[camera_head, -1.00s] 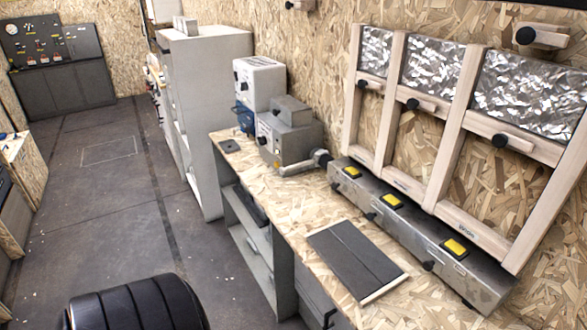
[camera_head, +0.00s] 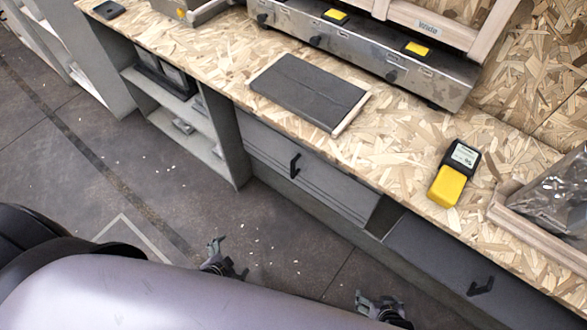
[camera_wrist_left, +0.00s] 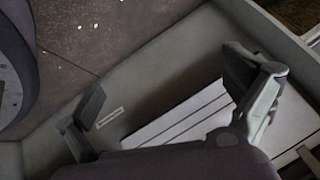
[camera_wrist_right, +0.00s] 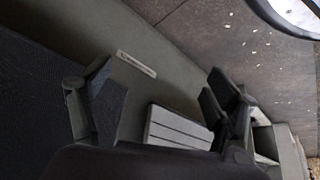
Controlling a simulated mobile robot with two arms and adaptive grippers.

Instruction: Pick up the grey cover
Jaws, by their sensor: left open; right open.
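A flat dark grey panel with pale edges, which looks like the grey cover (camera_head: 308,90), lies on the wooden workbench (camera_head: 215,62), in front of a metal unit. My left gripper (camera_head: 222,262) is low over the floor in front of the bench, well away from the panel. My right gripper (camera_head: 382,305) is at the bottom of the head view, also below bench height. In the left wrist view (camera_wrist_left: 170,105) and right wrist view (camera_wrist_right: 160,95) the fingers are spread and nothing is between them. The panel is not recognisable in either wrist view.
The metal unit (camera_head: 370,52) with yellow buttons stands behind the panel. A yellow and black device (camera_head: 455,172) lies to its right on the bench. A wooden-edged tray (camera_head: 515,222) with a clear bag is at the far right. Drawers with black handles (camera_head: 295,165) front the bench.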

